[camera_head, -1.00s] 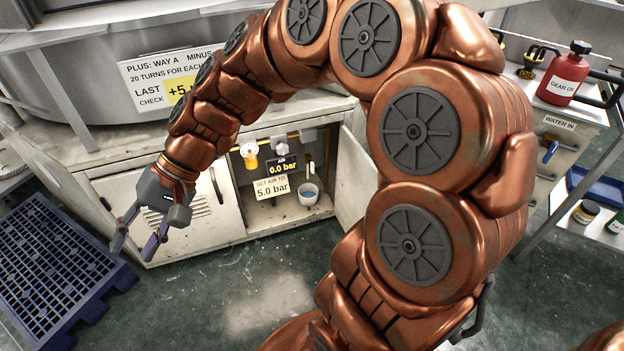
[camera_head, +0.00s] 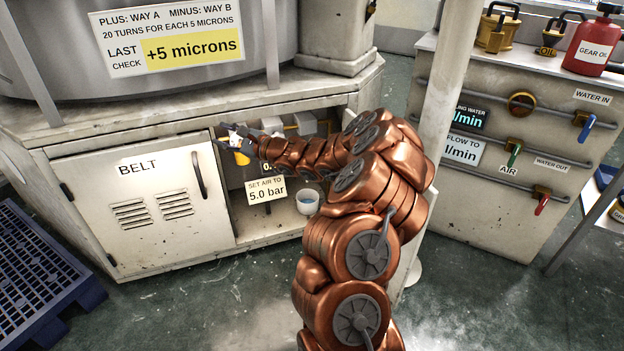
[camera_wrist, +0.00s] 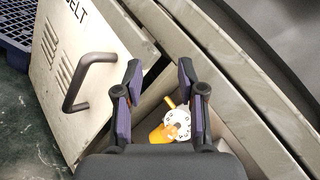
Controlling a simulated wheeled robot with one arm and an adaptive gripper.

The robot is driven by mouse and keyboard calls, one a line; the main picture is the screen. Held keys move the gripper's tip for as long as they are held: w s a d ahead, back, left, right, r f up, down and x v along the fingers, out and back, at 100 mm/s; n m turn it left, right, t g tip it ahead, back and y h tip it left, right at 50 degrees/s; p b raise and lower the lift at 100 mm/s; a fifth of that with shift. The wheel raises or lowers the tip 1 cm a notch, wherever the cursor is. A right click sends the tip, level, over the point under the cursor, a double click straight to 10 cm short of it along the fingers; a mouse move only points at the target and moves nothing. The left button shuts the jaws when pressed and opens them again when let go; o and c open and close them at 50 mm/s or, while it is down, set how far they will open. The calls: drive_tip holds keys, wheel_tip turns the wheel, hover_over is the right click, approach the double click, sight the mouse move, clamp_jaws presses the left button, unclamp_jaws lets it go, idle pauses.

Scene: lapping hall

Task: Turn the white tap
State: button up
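A white round knob with holes, which looks like the white tap (camera_wrist: 178,124), sits on an orange-yellow body inside the open cabinet. It also shows, partly covered by my gripper, in the head view (camera_head: 235,140), above the yellow bowl (camera_head: 242,158). My gripper (camera_wrist: 160,72) is open and empty. In the wrist view its two purple-padded fingers stand apart, with the knob beyond them, nearer the right finger. In the head view my gripper (camera_head: 228,137) is at the upper left of the cabinet opening. I cannot tell if it touches the knob.
The BELT door (camera_head: 140,205) with its dark handle (camera_head: 199,176) is just left of the opening. A "SET AIR TO 5.0 bar" sign (camera_head: 266,190) and a white cup (camera_head: 307,202) are inside the cabinet. The pressure display is mostly hidden by my arm. A blue pallet (camera_head: 45,280) lies left.

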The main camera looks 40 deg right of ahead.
drive_tip(key=s+d+f+m+h+b, duration=0.2)
drive_tip(key=s+d+f+m+h, duration=0.2)
drive_tip(key=d+f+m+h, duration=0.65)
drive_tip(key=s+d+f+m+h+b, duration=0.2)
drive_tip(key=s+d+f+m+h, duration=0.3)
drive_tip(key=d+f, duration=1.15)
drive_tip(key=shift+m+g+y, duration=0.3)
drive_tip(key=shift+m+y, duration=0.35)
drive_tip(key=shift+y, duration=0.3)
drive_tip(key=shift+d+r+b+x, duration=0.25)
drive_tip(key=shift+b+x, duration=0.4)
drive_tip(key=shift+x, duration=0.85)
drive_tip(key=shift+d+r+b+x, duration=0.1)
drive_tip(key=shift+r+b+x, duration=0.45)
drive_tip(key=shift+x, duration=0.95)
drive_tip(key=shift+d+r+b+x, duration=0.1)
drive_tip(key=shift+b+x, duration=0.7)
drive_tip(key=shift+x, duration=0.7)
drive_tip(key=shift+s, duration=0.25)
drive_tip(key=shift+c, duration=0.4)
clamp_jaws()
